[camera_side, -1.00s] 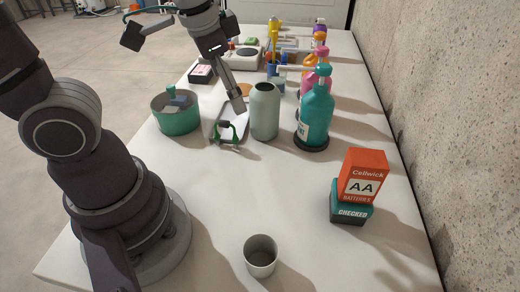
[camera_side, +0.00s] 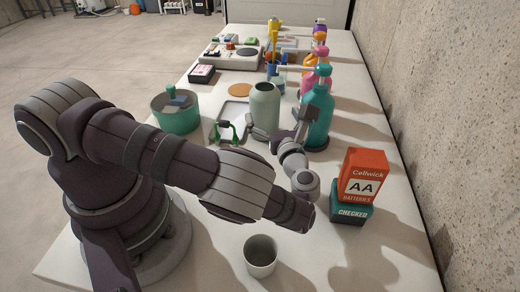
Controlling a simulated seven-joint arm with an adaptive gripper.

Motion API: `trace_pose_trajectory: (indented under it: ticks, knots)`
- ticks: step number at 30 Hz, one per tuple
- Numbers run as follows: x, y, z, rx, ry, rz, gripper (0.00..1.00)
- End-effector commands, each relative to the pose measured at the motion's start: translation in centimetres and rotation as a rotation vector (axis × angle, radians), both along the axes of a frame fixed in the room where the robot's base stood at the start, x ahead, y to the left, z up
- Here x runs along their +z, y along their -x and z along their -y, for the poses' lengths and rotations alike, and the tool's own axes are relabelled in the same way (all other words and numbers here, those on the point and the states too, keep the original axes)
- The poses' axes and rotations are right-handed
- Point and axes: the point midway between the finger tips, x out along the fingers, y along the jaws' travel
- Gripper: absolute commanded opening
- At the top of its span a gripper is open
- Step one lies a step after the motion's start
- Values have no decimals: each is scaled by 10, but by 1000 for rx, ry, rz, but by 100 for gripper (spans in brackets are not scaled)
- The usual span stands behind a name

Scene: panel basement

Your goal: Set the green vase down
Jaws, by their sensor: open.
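The pale green vase (camera_side: 265,108) stands upright on the white table, at the right edge of a grey-rimmed tray (camera_side: 236,104). My gripper (camera_side: 287,133) is open, low at the vase's right side, between it and the teal pump bottle (camera_side: 318,112). One finger lies close to the vase's lower right side. I cannot tell whether it touches the vase, and the other finger is not clearly seen.
A green-handled tool (camera_side: 226,131) lies at the tray's near end. A green tub (camera_side: 176,113) stands left, and an orange battery box (camera_side: 363,174) on a teal box (camera_side: 350,212) right. A grey cup (camera_side: 260,256) stands in front. Several bottles line the back right.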

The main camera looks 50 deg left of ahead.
Motion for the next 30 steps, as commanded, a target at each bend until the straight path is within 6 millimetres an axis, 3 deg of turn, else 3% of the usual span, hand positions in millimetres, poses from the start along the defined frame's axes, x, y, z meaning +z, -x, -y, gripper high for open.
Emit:
trace_pose_trajectory:
  ticks: [3, 15, 23, 30]
  knots:
    - [0, -8, -24, 9, 2, -1, 92]
    - [-7, -36, -82, 8, 4, 0, 92]
    - [-7, -38, -85, 4, 5, 0, 92]
    - [-7, -38, -85, 5, 5, 0, 60]
